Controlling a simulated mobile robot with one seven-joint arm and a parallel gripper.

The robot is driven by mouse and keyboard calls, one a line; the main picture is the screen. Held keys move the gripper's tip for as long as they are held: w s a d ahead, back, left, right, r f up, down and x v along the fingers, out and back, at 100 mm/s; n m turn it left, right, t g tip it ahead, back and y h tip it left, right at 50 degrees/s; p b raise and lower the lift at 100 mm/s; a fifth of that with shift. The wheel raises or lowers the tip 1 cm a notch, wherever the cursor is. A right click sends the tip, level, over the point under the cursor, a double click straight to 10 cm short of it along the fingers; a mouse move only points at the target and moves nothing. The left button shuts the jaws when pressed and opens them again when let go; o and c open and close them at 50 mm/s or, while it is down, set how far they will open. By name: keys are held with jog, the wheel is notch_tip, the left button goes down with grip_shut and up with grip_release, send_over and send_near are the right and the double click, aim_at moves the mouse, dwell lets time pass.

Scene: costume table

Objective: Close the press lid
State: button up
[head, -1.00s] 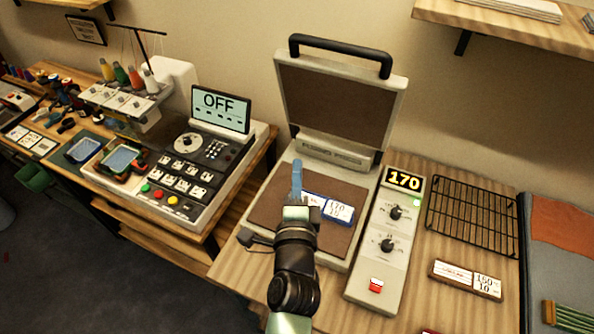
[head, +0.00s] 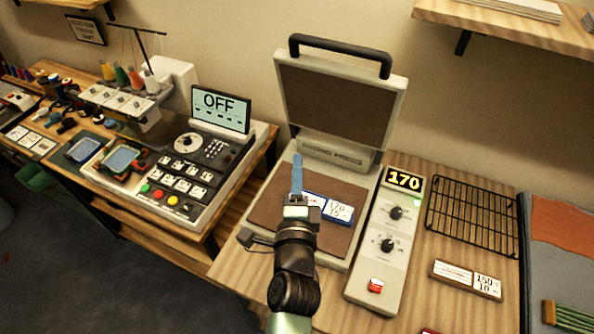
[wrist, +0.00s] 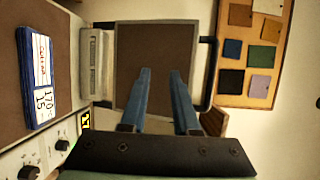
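The press lid (head: 338,98) stands raised at the back of the heat press, its brown inner face toward me and its black handle (head: 340,50) along the top edge. The lid also shows in the wrist view (wrist: 155,60), beyond my fingers. The press base (head: 272,205) has a brown pad with a blue-edged card (head: 338,210) marked 170 lying on it. My gripper (head: 297,168) is above the base, in front of the lid and apart from it. In the wrist view its two blue fingers (wrist: 160,98) are spread with nothing between them.
The control panel (head: 397,215), reading 170, stands right of the press, with a wire rack (head: 473,217) and a card block (head: 467,279) beyond it. An embroidery machine (head: 190,165) with an OFF screen is at the left. A wooden shelf (head: 510,32) overhangs the upper right.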

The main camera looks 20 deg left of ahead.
jog(key=o, duration=0.4)
jog(key=shift+c, duration=0.2)
jog(key=b+v, duration=0.5)
jog(key=v, duration=0.8)
